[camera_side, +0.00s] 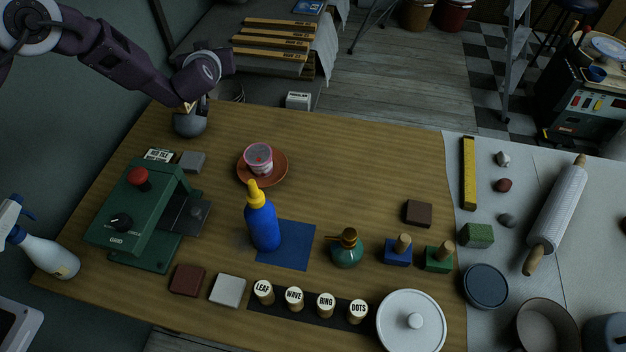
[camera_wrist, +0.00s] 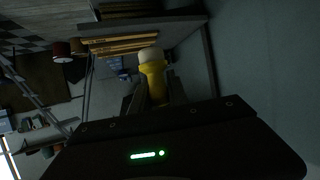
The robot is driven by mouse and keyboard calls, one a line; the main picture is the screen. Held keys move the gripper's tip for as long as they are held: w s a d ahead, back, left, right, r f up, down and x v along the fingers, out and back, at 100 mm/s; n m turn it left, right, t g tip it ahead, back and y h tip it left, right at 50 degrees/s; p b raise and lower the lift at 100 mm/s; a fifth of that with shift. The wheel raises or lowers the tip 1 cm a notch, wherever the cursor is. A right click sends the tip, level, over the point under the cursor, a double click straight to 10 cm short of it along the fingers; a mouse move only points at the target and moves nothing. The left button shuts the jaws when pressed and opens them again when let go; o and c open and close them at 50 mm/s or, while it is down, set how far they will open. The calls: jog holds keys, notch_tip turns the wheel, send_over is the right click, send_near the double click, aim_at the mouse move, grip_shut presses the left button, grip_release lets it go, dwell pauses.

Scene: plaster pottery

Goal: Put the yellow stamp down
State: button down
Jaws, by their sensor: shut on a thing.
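The yellow stamp (camera_wrist: 153,82) is between the two fingers of my gripper (camera_wrist: 152,92) in the wrist view, with its pale rounded end pointing away from the hand. My gripper is shut on it. In the side view my gripper (camera_side: 190,106) is at the upper left, over the far left corner of the wooden table (camera_side: 350,150). There the stamp is mostly hidden by the hand, and I cannot tell its height above the table.
A blue stamp (camera_side: 398,256) and a green stamp (camera_side: 439,264) stand at the right. A green press (camera_side: 135,215), a cup on a red saucer (camera_side: 281,170) and a blue bottle (camera_side: 262,226) stand nearer. The table's back middle is clear.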

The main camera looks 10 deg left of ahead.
jog(key=s+d+f, duration=0.2)
jog(key=s+d, duration=0.7)
jog(key=d, duration=0.4)
jog(key=s+d+f, duration=0.2)
jog(key=s+d, duration=0.6)
jog(key=d, duration=0.6)
jog(key=f, duration=1.4)
jog(key=shift+a+f, duration=0.2)
jog(key=shift+f, duration=0.2)
jog(key=shift+f, duration=0.15)
jog(key=c, duration=1.3)
grip_release()
